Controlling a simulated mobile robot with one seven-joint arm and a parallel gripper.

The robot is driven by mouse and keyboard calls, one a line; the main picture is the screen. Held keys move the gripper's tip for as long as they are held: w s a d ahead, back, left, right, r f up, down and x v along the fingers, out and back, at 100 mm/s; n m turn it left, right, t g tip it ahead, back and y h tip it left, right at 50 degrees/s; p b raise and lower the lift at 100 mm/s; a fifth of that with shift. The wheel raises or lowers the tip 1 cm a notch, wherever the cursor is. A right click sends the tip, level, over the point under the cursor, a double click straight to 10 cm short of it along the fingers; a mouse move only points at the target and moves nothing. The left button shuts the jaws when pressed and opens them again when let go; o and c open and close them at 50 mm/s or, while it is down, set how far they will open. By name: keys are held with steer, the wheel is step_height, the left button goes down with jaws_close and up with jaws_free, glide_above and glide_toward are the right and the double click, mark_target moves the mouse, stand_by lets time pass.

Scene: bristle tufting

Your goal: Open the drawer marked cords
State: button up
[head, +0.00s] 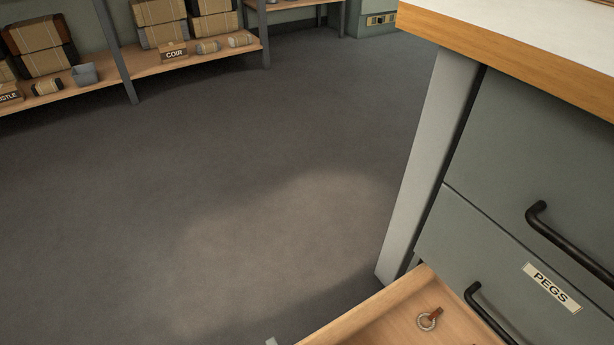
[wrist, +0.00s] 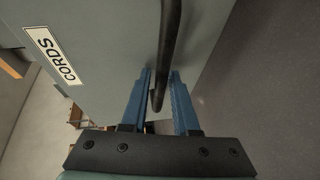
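The grey-green drawer front with the white CORDS label (wrist: 53,55) fills the upper left of the wrist view. Its dark bar handle (wrist: 169,45) runs down between the two blue fingers of my gripper (wrist: 160,78). The fingers stand apart, one on each side of the handle, with a gap showing on both sides. In the head view, a wooden drawer (head: 398,297) stands open below the drawer marked PEGS. A small ring with an orange-brown tab (head: 429,318) lies in it.
The cabinet has a white worktop with a wooden edge (head: 500,47) and a closed PEGS drawer (head: 500,245). Another dark handle (head: 575,243) sticks out above. Wooden shelves (head: 195,57) with bundles stand far left. The floor between is clear.

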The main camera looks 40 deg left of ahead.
stand_by(0.3)
steer(key=p+v, duration=0.3)
steer(key=v, duration=1)
